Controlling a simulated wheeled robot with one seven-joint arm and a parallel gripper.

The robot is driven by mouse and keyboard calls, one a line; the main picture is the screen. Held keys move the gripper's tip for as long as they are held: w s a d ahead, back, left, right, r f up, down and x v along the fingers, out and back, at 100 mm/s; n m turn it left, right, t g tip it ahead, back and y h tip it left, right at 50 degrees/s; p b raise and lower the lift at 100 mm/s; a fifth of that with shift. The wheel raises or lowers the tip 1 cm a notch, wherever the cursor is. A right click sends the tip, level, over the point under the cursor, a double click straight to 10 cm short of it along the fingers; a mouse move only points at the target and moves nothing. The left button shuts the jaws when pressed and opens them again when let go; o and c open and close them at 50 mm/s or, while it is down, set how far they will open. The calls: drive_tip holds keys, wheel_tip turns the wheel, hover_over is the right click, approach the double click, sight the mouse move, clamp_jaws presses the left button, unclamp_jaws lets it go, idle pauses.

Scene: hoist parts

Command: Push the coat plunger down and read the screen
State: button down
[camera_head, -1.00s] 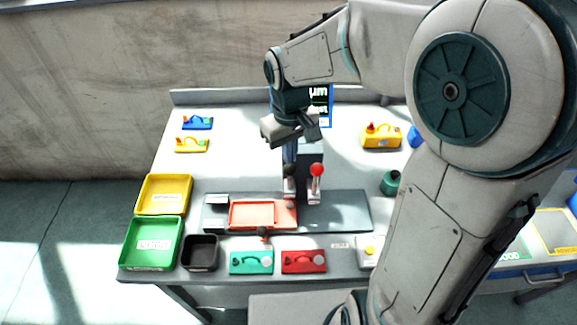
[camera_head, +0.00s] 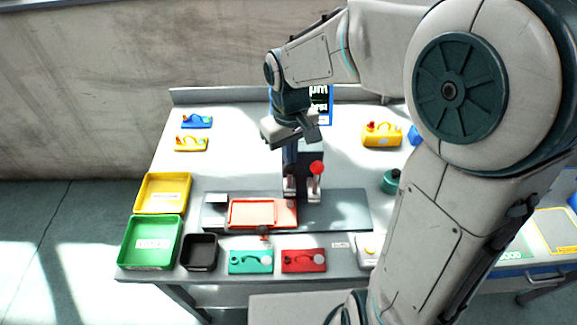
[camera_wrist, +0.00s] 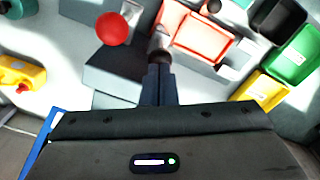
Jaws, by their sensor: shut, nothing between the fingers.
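My gripper (camera_head: 289,168) points straight down over the fixture, fingers shut and empty. The wrist view shows its shut fingers (camera_wrist: 157,82) reaching to the top of a grey post (camera_wrist: 160,46). In the head view this post (camera_head: 289,188) stands left of a red-ball lever (camera_head: 316,168). The post's top is hidden by the fingers, so I cannot tell contact for sure. The red ball (camera_wrist: 113,28) is apart from the fingers. A screen (camera_head: 320,95) stands behind my wrist, partly hidden; only letters like "µm" show.
An orange-red tray (camera_head: 254,213) lies on the grey base plate (camera_head: 345,210), left of the posts. Yellow (camera_head: 163,193) and green bins (camera_head: 151,242) and a black box (camera_head: 200,252) stand left. Teal and red gadgets line the front edge. A yellow device (camera_head: 381,135) sits at the back right.

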sight(290, 169)
drive_tip(key=shift+f+b, duration=1.7)
drive_tip(key=shift+f, duration=0.9)
drive_tip(key=shift+s+f, duration=0.15)
wheel_tip(290, 169, up, 7)
drive_tip(key=p, duration=0.5)
drive_tip(key=shift+f, duration=0.2)
drive_tip(key=s+d+r+m+t, duration=0.1)
drive_tip(key=s+d+r+m, duration=0.1)
drive_tip(key=s+d, duration=0.4)
drive_tip(key=s+d+r+m+t, duration=0.2)
drive_tip(key=s+d+r+m, duration=0.1)
drive_tip(key=s+d, duration=0.2)
drive_tip(key=shift+s+d+m, duration=0.3)
drive_tip(key=shift+s+d, duration=0.1)
drive_tip(key=shift+s, duration=0.35)
